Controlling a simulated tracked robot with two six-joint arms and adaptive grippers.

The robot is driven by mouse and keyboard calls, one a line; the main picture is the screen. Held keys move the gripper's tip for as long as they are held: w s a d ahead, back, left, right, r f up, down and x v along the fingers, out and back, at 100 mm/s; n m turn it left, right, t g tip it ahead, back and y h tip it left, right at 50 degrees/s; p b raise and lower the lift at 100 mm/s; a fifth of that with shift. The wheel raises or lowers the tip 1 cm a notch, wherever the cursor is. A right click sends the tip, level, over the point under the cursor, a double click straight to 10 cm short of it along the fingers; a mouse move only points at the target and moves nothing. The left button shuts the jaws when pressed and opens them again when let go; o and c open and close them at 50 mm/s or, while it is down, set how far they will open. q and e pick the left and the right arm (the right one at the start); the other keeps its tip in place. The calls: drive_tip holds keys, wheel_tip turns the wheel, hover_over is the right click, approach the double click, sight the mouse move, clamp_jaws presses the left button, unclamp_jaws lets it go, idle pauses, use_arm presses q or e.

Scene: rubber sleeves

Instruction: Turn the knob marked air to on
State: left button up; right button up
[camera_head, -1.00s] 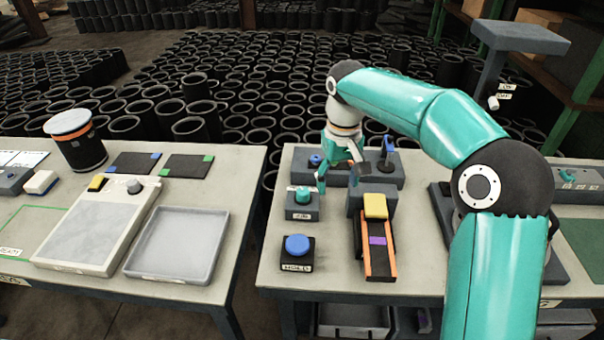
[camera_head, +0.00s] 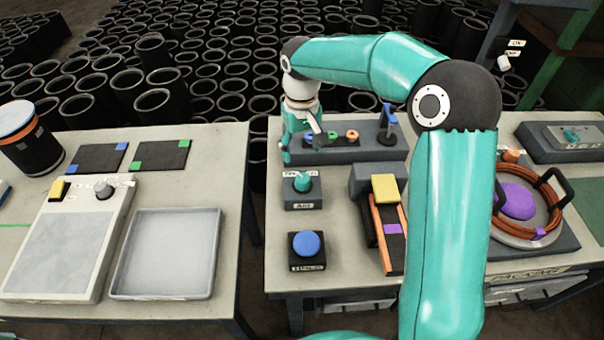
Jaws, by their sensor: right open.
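The teal knob (camera_head: 303,182) sits on a small grey box (camera_head: 303,203) whose front label appears to read AIR. A small label behind the knob is too small to read, so I cannot tell the knob's setting. My right gripper (camera_head: 302,149) is open and points down just behind the knob box, over the front left of a grey block. Its fingers appear apart from the knob. My left gripper is not in view.
A blue button (camera_head: 306,244) stands in front of the knob. The grey block (camera_head: 350,153) behind carries coloured rings and a blue-topped lever (camera_head: 388,125). A yellow-ended ramp (camera_head: 387,225) stands to the right. A grey tray (camera_head: 166,255) lies on the left table.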

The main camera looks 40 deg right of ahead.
sight(303, 178)
wheel_tip(303, 178, down, 10)
drive_tip(key=shift+s+f+p, duration=0.15)
drive_tip(key=shift+f+p, duration=0.05)
drive_tip(key=shift+p, duration=0.4)
